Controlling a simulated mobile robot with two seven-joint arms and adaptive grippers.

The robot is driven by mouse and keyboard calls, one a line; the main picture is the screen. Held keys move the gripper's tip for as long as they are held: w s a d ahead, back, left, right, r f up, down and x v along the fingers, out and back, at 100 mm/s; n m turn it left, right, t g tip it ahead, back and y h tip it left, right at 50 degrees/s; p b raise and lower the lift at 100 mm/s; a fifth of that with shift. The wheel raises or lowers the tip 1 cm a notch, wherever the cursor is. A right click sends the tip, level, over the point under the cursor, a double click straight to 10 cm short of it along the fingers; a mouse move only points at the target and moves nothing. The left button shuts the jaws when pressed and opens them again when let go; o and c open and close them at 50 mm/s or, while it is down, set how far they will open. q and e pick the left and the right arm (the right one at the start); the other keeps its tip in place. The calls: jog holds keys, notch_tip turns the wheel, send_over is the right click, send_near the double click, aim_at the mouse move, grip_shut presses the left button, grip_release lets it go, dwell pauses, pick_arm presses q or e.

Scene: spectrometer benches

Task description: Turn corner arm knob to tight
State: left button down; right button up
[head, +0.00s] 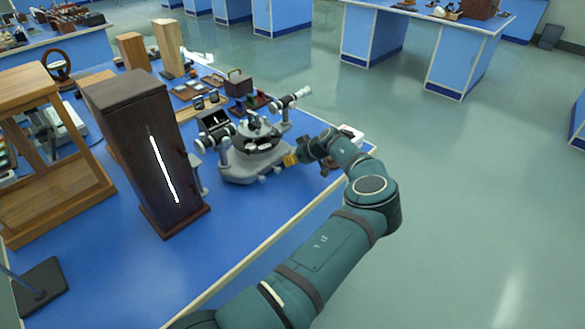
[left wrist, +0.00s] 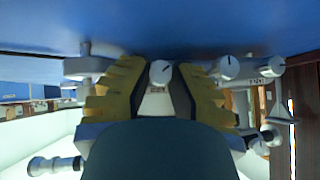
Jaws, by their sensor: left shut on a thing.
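The spectrometer (head: 254,150) is a grey and white instrument with a round dark table on top, standing on the blue bench. My left gripper (head: 291,159) reaches its right side from the front right, with yellow fingertips against it. In the left wrist view, the yellow fingers of my left gripper (left wrist: 160,95) are shut on either side of a white knob (left wrist: 160,71) with a dark pointer line. A small label below this knob is too blurred to read. My right gripper is out of view.
A tall dark wooden box (head: 150,145) with a bright slit stands left of the spectrometer. A wooden frame (head: 45,150) is further left. Small dark items and wooden blocks (head: 168,48) stand behind. The bench's right edge is close to my left arm, with open floor beyond.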

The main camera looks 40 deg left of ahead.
pick_arm(q)
jog(key=g+b, duration=0.1)
jog(key=b, duration=0.1)
jog(key=m+g+b, duration=0.1)
jog(key=b, duration=0.1)
jog(key=shift+w+a+f+m+g+y, duration=0.15)
jog(key=shift+f+m+g+y, duration=0.1)
jog(key=shift+m+g+y, duration=0.05)
jog(key=shift+r+m+g+b, duration=0.1)
jog(key=shift+m+g+b, duration=0.2)
jog(key=shift+g+b, duration=0.15)
jog(key=shift+m+g+b, duration=0.3)
jog(key=shift+g, duration=0.25)
jog(key=shift+r+y, duration=0.1)
jog(key=shift+y, duration=0.2)
jog(key=c, duration=0.8)
grip_release()
jog(key=shift+a, duration=0.1)
jog(key=shift+d+f, duration=0.2)
jog(key=shift+d, duration=0.05)
